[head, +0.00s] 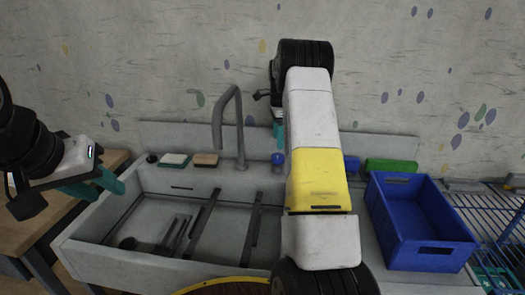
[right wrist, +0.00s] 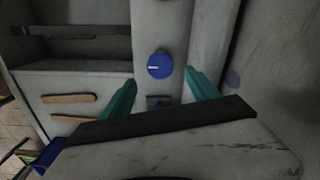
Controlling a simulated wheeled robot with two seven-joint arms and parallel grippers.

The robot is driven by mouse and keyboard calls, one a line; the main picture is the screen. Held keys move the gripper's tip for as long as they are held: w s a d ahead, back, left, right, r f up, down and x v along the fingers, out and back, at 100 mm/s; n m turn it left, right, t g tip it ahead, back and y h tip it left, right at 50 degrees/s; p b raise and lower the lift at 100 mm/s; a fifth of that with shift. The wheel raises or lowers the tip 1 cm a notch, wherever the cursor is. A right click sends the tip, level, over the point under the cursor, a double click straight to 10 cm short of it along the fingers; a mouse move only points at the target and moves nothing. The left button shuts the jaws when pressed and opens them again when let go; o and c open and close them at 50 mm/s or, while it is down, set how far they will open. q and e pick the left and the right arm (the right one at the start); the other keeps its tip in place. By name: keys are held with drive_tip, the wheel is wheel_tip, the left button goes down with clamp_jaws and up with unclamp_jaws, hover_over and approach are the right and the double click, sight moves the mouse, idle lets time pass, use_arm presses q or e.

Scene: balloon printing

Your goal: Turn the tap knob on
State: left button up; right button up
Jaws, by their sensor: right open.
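The round blue tap knob (right wrist: 159,65) with a pale mark shows in the right wrist view. In the head view a blue knob (head: 278,158) sits on the sink ledge, right of the grey curved tap (head: 238,125). My right gripper (right wrist: 161,78) is open and empty, with its teal fingers apart. The knob appears in line with the gap between its fingertips, and no contact shows. In the head view my right arm hides most of that gripper. My left gripper (head: 100,184) is at the far left, beside the sink, open and empty.
The grey sink (head: 150,230) has bars across its basin. A white-topped sponge (head: 173,160) and a brown-topped one (head: 206,160) lie on its back ledge. A blue crate (head: 420,257) and green block (head: 392,166) are right of my right arm. A wire rack (head: 490,225) is far right.

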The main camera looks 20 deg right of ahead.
sight(278, 155)
wheel_tip(278, 155, down, 8)
drive_tip(key=shift+r, duration=0.1)
idle(0.4)
drive_tip(key=c, duration=1.4)
drive_tip(key=shift+o, duration=0.2)
